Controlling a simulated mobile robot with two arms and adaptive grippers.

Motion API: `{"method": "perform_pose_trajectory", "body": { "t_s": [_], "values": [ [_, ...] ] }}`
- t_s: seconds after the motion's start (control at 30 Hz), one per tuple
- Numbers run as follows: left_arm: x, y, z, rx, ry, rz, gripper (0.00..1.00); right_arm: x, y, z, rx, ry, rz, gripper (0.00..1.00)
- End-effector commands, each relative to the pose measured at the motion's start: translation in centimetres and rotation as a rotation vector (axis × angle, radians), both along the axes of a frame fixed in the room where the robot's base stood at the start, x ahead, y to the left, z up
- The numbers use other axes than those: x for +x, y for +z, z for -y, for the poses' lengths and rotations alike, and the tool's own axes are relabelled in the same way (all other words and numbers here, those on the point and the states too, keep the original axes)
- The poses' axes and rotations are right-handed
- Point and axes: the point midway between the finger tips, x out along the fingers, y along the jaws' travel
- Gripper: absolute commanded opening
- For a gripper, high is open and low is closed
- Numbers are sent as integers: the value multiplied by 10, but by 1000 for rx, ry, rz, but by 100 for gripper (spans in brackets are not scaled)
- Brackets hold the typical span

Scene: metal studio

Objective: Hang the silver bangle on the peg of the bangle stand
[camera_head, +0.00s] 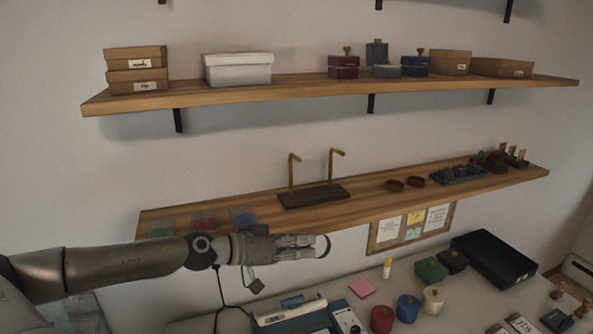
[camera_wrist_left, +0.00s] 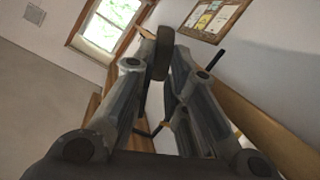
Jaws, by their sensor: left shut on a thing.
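The bangle stand (camera_head: 314,196) is a dark base on the lower wall shelf with two upright brass posts, each bent at its top into a short peg (camera_head: 338,151). My left gripper (camera_head: 312,243) reaches in from the left, in front of and below the shelf edge as seen in the head view. It is shut on the silver bangle (camera_head: 326,246), whose curved rim sticks out past the fingertips. In the left wrist view the bangle (camera_wrist_left: 164,52) looks dark and edge-on between the fingertips. The bangle is apart from the stand. My right gripper is out of view.
The lower shelf (camera_head: 365,201) also bears small coloured trays (camera_head: 204,221) at left and brown bowls (camera_head: 395,185) at right. An upper shelf (camera_head: 300,91) holds boxes. Below, a worktop carries coloured jars (camera_head: 407,308) and a black box (camera_head: 492,258). The shelf front near the stand is clear.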

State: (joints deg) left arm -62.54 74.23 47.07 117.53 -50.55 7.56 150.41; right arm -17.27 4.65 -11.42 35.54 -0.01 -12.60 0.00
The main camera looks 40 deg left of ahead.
Motion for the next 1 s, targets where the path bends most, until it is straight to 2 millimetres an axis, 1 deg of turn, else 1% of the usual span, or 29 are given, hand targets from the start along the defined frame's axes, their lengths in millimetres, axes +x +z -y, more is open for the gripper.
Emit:
{"method": "perform_pose_trajectory", "body": {
  "t_s": [0.03, 0.17, 0.27, 0.6, 0.7, 0.8, 1.0],
  "values": [
    [2, 10, -4, 21, -10, 12, 0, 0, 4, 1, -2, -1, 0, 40],
    [6, 23, -11, 72, -41, 29, 0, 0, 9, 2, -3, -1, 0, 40],
    [10, 37, -17, 121, -69, 47, 0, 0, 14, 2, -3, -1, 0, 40],
    [30, 116, -42, 339, -183, 130, 0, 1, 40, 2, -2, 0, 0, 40],
    [35, 135, -46, 382, -198, 147, 0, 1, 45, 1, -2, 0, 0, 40],
    [38, 142, -49, 401, -205, 153, 0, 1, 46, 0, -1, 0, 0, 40],
    [42, 142, -56, 403, -206, 154, 0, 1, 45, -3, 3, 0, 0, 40]
  ]
}}
